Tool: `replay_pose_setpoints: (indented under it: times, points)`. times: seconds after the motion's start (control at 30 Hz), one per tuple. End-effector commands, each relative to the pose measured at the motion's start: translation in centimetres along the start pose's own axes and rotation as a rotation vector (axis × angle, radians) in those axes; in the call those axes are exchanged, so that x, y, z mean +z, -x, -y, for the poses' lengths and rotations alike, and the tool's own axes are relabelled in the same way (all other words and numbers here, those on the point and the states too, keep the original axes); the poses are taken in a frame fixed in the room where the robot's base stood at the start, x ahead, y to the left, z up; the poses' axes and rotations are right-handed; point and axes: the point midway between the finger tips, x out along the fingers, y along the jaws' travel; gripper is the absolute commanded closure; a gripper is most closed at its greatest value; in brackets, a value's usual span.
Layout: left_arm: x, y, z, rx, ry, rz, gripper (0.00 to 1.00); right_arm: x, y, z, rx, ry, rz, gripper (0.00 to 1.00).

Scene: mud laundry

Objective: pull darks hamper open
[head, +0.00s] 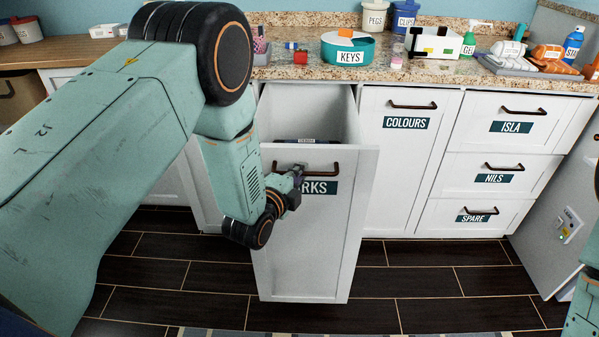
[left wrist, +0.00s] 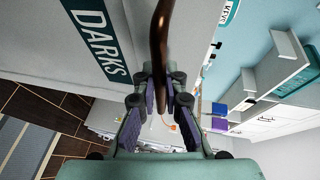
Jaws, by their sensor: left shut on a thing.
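The darks hamper (head: 310,245) is a tall white pull-out front, standing out from the cabinet row with its open top showing behind the front. Its teal label, partly hidden by my gripper in the head view, reads DARKS in the left wrist view (left wrist: 95,38). My left gripper (head: 293,178) is at the left part of the dark bronze bar handle (head: 318,168). In the left wrist view the handle (left wrist: 160,50) runs between the fingers (left wrist: 160,100), which are shut on it. Something dark blue lies inside the hamper. My right gripper is not in view.
The COLOURS front (head: 400,170) and the ISLA, NILS and SPARE drawers (head: 490,180) are closed to the right. The counter (head: 400,75) above holds a KEYS tub (head: 348,50) and several small items. Dark floor tiles (head: 430,280) in front are clear, with a striped mat (head: 250,333) nearest.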

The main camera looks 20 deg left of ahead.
Motion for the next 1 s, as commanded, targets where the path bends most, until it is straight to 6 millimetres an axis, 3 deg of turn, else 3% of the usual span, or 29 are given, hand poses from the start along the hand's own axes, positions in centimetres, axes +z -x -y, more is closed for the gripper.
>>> replay_pose_setpoints:
  times: [0.33, 0.37, 0.63, 1.0]
  points:
    - [0.15, -0.01, 0.11, -0.003, 0.001, 0.005, 1.00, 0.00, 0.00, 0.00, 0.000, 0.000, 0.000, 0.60]
    - [0.14, 0.00, 0.10, -0.003, 0.001, 0.004, 0.88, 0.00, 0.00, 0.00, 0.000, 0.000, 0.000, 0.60]
    - [0.01, 0.12, 0.09, -0.003, 0.000, 0.002, 0.66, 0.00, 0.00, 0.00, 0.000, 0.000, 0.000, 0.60]
    - [-0.04, 0.66, 0.07, -0.003, 0.000, 0.001, 0.66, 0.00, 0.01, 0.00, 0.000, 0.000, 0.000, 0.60]
